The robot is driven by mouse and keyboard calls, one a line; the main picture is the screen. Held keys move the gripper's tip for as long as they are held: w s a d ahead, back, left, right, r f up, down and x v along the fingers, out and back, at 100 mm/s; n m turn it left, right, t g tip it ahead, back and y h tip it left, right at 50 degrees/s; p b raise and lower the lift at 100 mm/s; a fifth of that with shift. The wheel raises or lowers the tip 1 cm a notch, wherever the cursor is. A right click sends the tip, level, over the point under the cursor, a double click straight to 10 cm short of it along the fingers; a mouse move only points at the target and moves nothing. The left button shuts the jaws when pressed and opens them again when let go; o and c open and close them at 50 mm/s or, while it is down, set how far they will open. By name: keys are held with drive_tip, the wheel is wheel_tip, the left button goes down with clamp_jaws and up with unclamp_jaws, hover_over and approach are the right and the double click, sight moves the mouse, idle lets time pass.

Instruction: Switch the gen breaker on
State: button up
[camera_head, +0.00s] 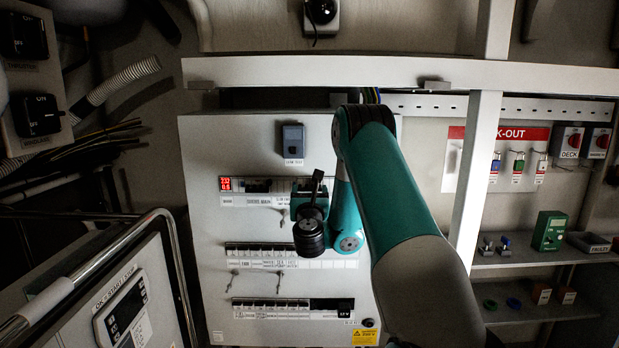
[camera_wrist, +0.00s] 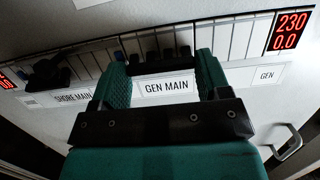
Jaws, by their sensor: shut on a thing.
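The gen breaker (camera_wrist: 162,66), above the label GEN MAIN (camera_wrist: 167,86), shows in the wrist view as a black bar between my fingertips. My gripper (camera_wrist: 163,72) has its two teal fingers on either side of it and is shut on it. Most of the breaker body is hidden, so I cannot tell its position. In the head view my gripper (camera_head: 308,196) is at the upper row of the white panel (camera_head: 225,150) and covers that breaker. The GEN display (camera_wrist: 290,31) reads 230 over 0.0.
The black shore breaker (camera_wrist: 48,75) stands to the left, with its label SHORE MAIN (camera_wrist: 72,97). A breaker row (camera_head: 262,249) and a lower row (camera_head: 270,304) lie below. A metal rail (camera_head: 170,225) stands at the left. A pale upright post (camera_head: 474,180) stands right of my arm.

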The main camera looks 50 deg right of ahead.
drive_tip(key=shift+r+g+y+p, duration=0.5)
drive_tip(key=shift+r+y+p, duration=0.35)
drive_tip(key=shift+p, duration=4.6)
drive_tip(key=shift+f+g+p, duration=0.15)
drive_tip(key=shift+g+p, duration=0.15)
drive_tip(key=shift+p, duration=0.95)
drive_tip(key=shift+f, duration=0.2)
drive_tip(key=o, duration=0.9)
drive_tip(key=shift+s, duration=0.1)
drive_tip(key=shift+o, duration=0.2)
drive_tip(key=shift+a+f, duration=0.1)
drive_tip(key=shift+a, duration=0.05)
